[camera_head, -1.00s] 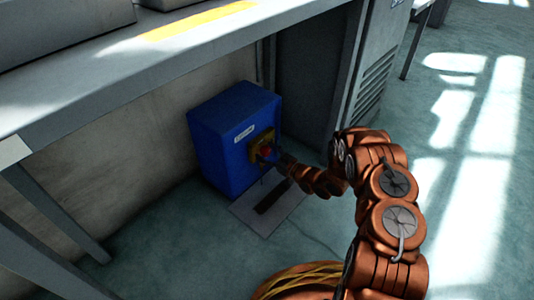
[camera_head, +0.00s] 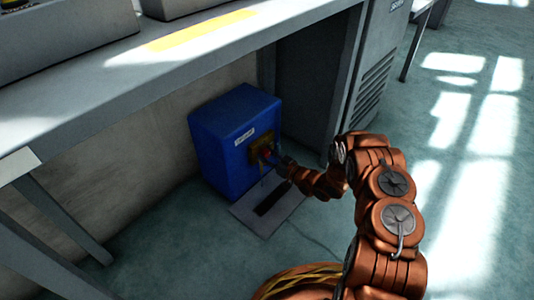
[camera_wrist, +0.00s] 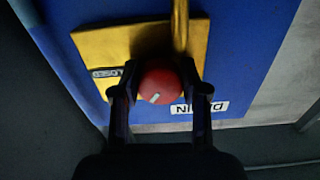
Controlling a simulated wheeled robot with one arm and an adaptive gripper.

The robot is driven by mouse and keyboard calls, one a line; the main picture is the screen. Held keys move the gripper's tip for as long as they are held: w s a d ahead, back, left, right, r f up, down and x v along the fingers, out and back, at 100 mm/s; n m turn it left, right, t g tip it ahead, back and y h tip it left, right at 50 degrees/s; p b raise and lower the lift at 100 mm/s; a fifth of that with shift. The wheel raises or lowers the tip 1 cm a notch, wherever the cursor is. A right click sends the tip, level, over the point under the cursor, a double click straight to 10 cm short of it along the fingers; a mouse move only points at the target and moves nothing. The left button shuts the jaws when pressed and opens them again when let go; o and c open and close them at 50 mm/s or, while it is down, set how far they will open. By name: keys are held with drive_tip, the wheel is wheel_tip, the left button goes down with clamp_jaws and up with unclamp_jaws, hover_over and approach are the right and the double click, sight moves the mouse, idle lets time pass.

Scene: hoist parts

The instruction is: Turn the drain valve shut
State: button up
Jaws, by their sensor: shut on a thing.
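The drain valve's red round knob (camera_wrist: 160,84) with a short pale mark sits on a yellow plate (camera_wrist: 97,45) on the blue box (camera_head: 225,165). My gripper (camera_wrist: 160,88) is shut on the red knob, with a dark finger on each side of it in the wrist view. The pale mark points to the lower left there. A label reading "DRAIN" (camera_wrist: 199,107) shows upside down on the box, and a smaller label (camera_wrist: 106,73) on the plate is partly hidden by a finger. In the head view my gripper (camera_head: 270,158) reaches the box's front and mostly hides the knob.
The blue box stands on the floor under a grey bench (camera_head: 110,90). A grey cabinet (camera_head: 375,85) stands to its right. A floor plate with a dark slot (camera_head: 262,214) lies in front of the box. The floor at right is clear.

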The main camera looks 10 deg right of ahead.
drive_tip(key=m+p, duration=0.2)
drive_tip(key=p, duration=0.1)
drive_tip(key=shift+r+m, duration=0.3)
drive_tip(key=shift+r, duration=0.05)
drive_tip(key=m+p, duration=0.1)
drive_tip(key=m, duration=0.1)
drive_tip(key=shift+f+m+p, duration=0.1)
drive_tip(key=shift+m+p, duration=0.2)
drive_tip(key=shift+p, duration=0.05)
drive_tip(key=m+p, duration=0.1)
drive_tip(key=m, duration=0.4)
drive_tip(key=shift+f+p, duration=0.1)
drive_tip(key=shift+p, duration=0.2)
drive_tip(key=shift+m, duration=0.3)
drive_tip(key=o, duration=1.1)
drive_tip(key=shift+o, duration=0.2)
drive_tip(key=shift+s, duration=0.15)
drive_tip(key=v, duration=1.1)
drive_tip(key=shift+s+d, duration=0.25)
drive_tip(key=shift+s, duration=0.05)
